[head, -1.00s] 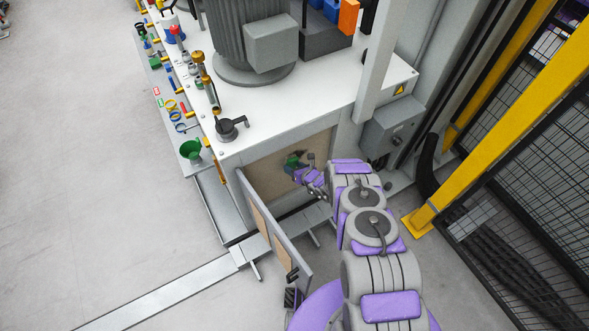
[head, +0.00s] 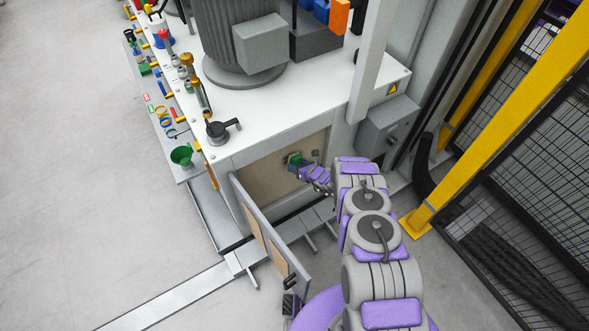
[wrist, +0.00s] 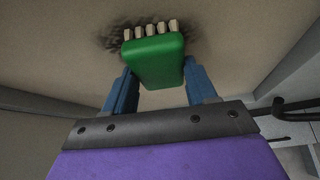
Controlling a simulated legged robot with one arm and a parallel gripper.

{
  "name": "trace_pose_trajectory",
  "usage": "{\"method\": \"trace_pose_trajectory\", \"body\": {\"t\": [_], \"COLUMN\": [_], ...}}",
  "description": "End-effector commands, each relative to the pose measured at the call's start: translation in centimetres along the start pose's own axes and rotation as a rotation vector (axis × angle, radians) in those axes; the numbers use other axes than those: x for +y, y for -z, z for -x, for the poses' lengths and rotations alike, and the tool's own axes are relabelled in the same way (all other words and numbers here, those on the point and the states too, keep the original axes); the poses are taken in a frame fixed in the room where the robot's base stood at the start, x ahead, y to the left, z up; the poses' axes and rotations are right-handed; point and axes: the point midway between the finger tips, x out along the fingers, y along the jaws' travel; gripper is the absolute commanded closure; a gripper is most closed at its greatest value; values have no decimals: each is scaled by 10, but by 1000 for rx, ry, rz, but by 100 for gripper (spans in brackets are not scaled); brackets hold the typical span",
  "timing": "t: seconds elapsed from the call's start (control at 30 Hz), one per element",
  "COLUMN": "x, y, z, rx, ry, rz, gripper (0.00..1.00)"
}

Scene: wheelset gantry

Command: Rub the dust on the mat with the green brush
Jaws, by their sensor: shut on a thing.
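My gripper (wrist: 158,72) is shut on the green brush (wrist: 153,52), with one blue finger on each side of its block. The brush's pale bristle tufts point away from me at the beige mat (wrist: 55,65). A dark patch of dust (wrist: 113,38) shows on the mat around the bristles, partly hidden behind the brush. The tufts are over the dust and look at or very close to the mat; exact contact is hard to tell. In the head view the brush (head: 293,158) is in front of the beige mat (head: 258,178) in the bench's open front compartment.
An open hinged door (head: 262,232) stands left of my arm. The white bench top (head: 300,105) is above the compartment. A grey box (head: 388,125) and yellow post (head: 490,130) are to the right. A side shelf holds a green funnel (head: 181,155) and small tools.

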Motion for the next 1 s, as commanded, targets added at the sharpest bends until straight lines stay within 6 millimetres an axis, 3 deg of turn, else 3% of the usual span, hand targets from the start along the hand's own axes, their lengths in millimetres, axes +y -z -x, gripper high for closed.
{"method": "trace_pose_trajectory", "body": {"t": [0.2, 1.0], "x": [-17, -56], "y": [-4, -13], "z": [0, 6], "rx": [-2, -2], "ry": [1, 0], "rz": [1, 2], "gripper": [79, 79]}}
